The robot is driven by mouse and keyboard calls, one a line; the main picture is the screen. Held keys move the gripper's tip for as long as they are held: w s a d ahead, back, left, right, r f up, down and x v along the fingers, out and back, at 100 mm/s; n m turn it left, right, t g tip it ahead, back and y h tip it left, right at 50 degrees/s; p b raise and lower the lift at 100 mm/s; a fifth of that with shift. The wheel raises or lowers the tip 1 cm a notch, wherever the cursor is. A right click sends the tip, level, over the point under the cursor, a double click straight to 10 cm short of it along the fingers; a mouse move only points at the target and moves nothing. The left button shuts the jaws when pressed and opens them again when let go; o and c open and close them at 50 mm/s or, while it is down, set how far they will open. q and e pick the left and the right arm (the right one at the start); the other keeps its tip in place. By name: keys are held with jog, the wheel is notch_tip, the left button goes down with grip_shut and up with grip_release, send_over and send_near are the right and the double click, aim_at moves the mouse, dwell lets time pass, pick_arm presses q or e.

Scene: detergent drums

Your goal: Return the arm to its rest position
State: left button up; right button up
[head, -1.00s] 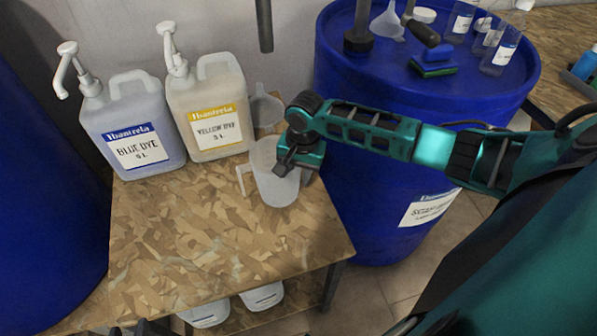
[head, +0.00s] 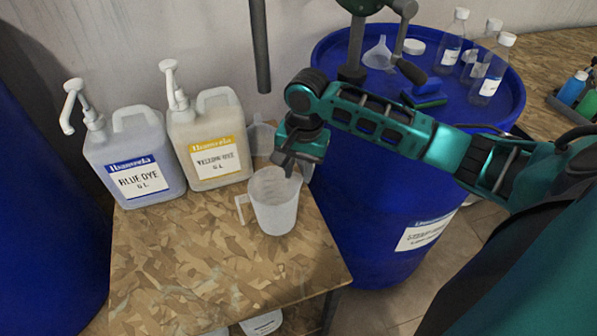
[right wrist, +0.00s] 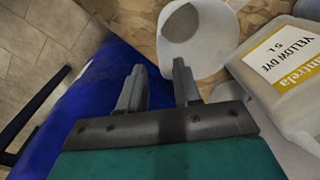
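My right gripper (head: 288,165) is just above and behind the white measuring jug (head: 274,210) on the wooden table. In the right wrist view, the gripper (right wrist: 158,88) has its two fingers spread apart with nothing between them. The jug (right wrist: 195,38) stands beyond the fingertips there, apart from them as far as I can tell. It is upright with its handle to the left in the head view. My right arm reaches in from the right, over the blue drum. My left gripper is not in view.
Blue dye (head: 135,165) and yellow dye (head: 210,145) pump jugs stand at the table's back. A blue drum (head: 375,235) is right of the table, with bottles (head: 490,70), a funnel (head: 379,54) and a sponge (head: 428,93) on top. The front of the table (head: 215,265) is clear.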

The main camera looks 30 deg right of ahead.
dwell(0.4)
jog(key=s+a+f+n+t+y, duration=0.1)
jog(key=s+a+f+n, duration=0.1)
jog(key=s+a+n, duration=0.25)
jog(key=s+a+f+n+t, duration=0.1)
jog(key=s+a+f+n, duration=0.2)
jog(key=s+a, duration=0.25)
jog(key=s+d+r+n+t+h, duration=0.1)
jog(key=s+d+n, duration=0.1)
jog(key=s, duration=0.3)
jog(key=s+d+r+n, duration=0.1)
jog(key=s+n, duration=0.2)
jog(key=s, duration=0.3)
jog(key=w+a+f+t+y, duration=0.1)
jog(key=w+a+f+t, duration=0.2)
jog(key=w+f+t, duration=0.4)
jog(key=shift+w+f, duration=0.45)
jog(key=shift+f, duration=0.2)
